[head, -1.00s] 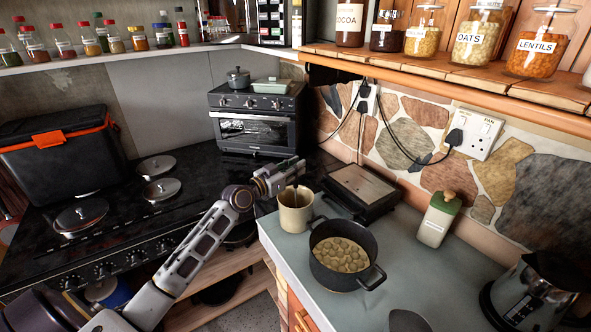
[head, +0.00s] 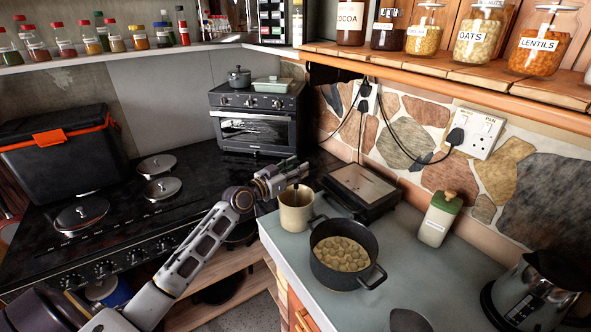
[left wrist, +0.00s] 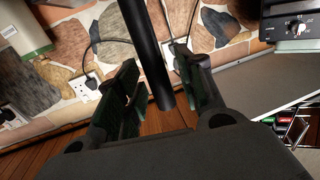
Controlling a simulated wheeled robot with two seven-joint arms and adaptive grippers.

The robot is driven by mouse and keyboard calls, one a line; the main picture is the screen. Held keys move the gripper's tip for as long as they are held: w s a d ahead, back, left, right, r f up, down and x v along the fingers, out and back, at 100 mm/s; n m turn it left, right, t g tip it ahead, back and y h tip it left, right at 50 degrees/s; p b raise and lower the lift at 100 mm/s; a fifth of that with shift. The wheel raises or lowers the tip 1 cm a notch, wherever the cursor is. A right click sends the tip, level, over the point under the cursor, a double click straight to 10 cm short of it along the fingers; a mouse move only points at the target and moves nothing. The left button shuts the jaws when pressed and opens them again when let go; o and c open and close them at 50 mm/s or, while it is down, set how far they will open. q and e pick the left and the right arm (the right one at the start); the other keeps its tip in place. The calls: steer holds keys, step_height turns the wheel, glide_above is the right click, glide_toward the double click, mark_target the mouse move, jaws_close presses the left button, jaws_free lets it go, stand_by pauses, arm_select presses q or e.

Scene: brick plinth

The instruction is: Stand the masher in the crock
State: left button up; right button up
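The crock (head: 296,218) is a cream pot near the left edge of the grey counter. The masher (head: 296,192) shows as a short dark upright piece at the crock's mouth; its head is hidden. In the left wrist view the masher's black handle (left wrist: 150,50) runs between the two fingers, with its end near the palm. My left gripper (head: 290,170) is just above the crock, and its fingers (left wrist: 160,88) are apart, with a visible gap beside the handle. My right gripper is not in view.
A black pot of potatoes (head: 342,273) stands close to the crock's right. A dark flat appliance (head: 357,185) lies behind it. A green-topped bottle (head: 436,222) and a kettle (head: 530,290) stand further right. The counter between pot and kettle is mostly clear.

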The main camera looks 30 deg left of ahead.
arm_select(q)
steer(key=shift+r, duration=0.15)
steer(key=b+v, duration=0.3)
steer(key=v, duration=0.9)
stand_by(0.8)
steer(key=shift+n, duration=0.3)
stand_by(0.7)
